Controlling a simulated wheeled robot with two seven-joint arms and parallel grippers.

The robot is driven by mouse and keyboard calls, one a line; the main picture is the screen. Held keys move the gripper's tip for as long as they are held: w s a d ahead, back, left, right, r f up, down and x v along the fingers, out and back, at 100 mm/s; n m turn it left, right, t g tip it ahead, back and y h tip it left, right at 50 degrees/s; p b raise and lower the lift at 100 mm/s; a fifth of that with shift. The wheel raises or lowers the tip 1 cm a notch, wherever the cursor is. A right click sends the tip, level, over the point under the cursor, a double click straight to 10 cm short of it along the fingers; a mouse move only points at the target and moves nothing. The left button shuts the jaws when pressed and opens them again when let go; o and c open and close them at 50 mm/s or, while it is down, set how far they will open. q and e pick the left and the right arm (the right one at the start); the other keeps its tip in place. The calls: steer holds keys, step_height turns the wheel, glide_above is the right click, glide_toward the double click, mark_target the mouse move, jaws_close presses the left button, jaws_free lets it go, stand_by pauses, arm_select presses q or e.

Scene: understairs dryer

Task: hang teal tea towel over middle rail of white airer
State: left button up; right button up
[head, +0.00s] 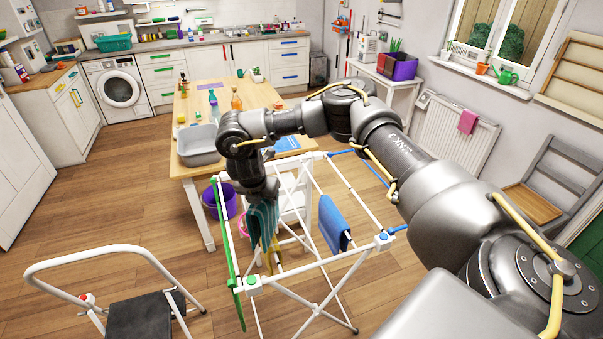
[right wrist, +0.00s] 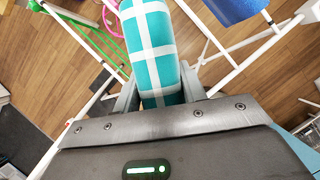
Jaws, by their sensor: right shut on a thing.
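The teal tea towel (head: 262,224) hangs folded from my right gripper (head: 262,200), above the left part of the white airer (head: 310,262). In the right wrist view the towel (right wrist: 152,45) is teal with white stripes, and my right gripper (right wrist: 158,98) is shut on it with a finger on each side. I cannot tell whether the towel touches a rail. A blue cloth (head: 333,222) hangs over a rail to its right, and also shows in the wrist view (right wrist: 236,8). A yellow cloth (head: 274,260) shows low behind the towel. My left gripper is out of view.
A wooden table (head: 195,165) with a grey basin (head: 199,146) and bottles stands behind the airer. A purple bucket (head: 220,201) is on the floor left of the airer. A step stool (head: 143,315) is at the front left. Wood floor at left is clear.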

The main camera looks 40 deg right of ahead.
steer(key=d+n+t+y+p, duration=0.1)
steer(key=d+n, duration=0.5)
steer(key=d, duration=0.7)
steer(key=shift+s+d+f+n+t+y+p, duration=0.35)
steer(key=shift+y+p, duration=0.25)
steer(key=shift+p, duration=0.3)
steer(key=shift+f, duration=0.15)
steer(key=b, duration=1)
glide_above(302, 222)
steer(key=f, duration=1)
steer(key=shift+w+d+f, duration=0.1)
steer(key=shift+w+f, duration=0.15)
steer(key=shift+f, duration=0.1)
step_height(302, 222, down, 8)
steer(key=b, duration=0.6)
steer(key=shift+b, duration=0.3)
steer(key=o, duration=1.3)
